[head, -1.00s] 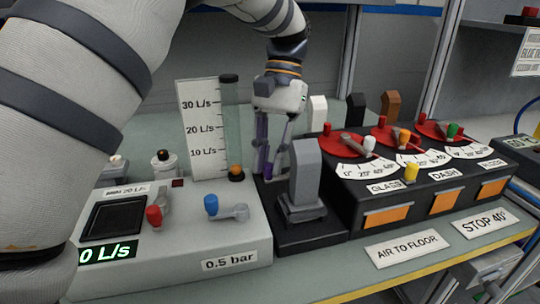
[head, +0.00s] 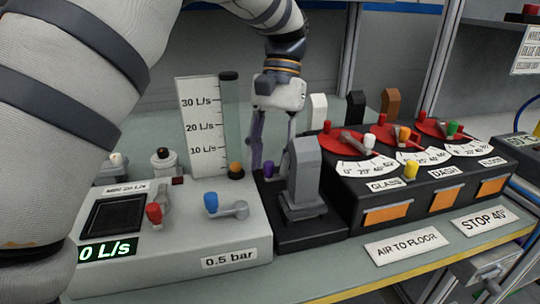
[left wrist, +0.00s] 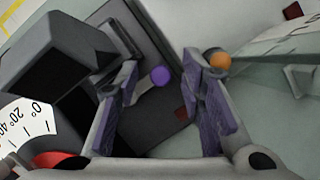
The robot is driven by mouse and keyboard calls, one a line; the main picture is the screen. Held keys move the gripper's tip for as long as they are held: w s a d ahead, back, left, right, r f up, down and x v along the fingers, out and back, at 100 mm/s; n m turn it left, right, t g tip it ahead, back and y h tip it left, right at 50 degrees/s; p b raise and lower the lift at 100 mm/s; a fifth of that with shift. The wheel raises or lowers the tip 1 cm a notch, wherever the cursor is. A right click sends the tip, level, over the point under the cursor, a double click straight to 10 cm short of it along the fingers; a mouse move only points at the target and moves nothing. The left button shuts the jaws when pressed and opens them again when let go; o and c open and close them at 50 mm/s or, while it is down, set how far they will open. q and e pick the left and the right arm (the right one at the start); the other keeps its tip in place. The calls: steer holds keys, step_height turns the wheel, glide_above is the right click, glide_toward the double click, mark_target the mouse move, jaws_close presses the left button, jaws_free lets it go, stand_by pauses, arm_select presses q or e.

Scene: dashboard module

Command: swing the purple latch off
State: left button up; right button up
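The purple latch shows as a round purple knob (head: 268,169) on the dark base left of the grey upright block (head: 306,175). It also shows in the left wrist view (left wrist: 160,76), in the gap between my fingers. My left gripper (head: 272,160) points down over it, its two fingers apart on either side of the knob. In the left wrist view the gripper (left wrist: 168,85) is open, with bare space between the pads and the knob. My right gripper is in neither view.
The flow panel (head: 235,243) with red and blue levers stands at left, and the scale tube with an orange ball (head: 236,169) close behind. The grey block is tight on the right. The red-dial panel (head: 350,195) lies beyond it.

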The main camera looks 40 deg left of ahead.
arm_select(q)
steer(key=v, duration=0.7)
steer(key=shift+r, duration=0.2)
steer(key=shift+w, duration=0.15)
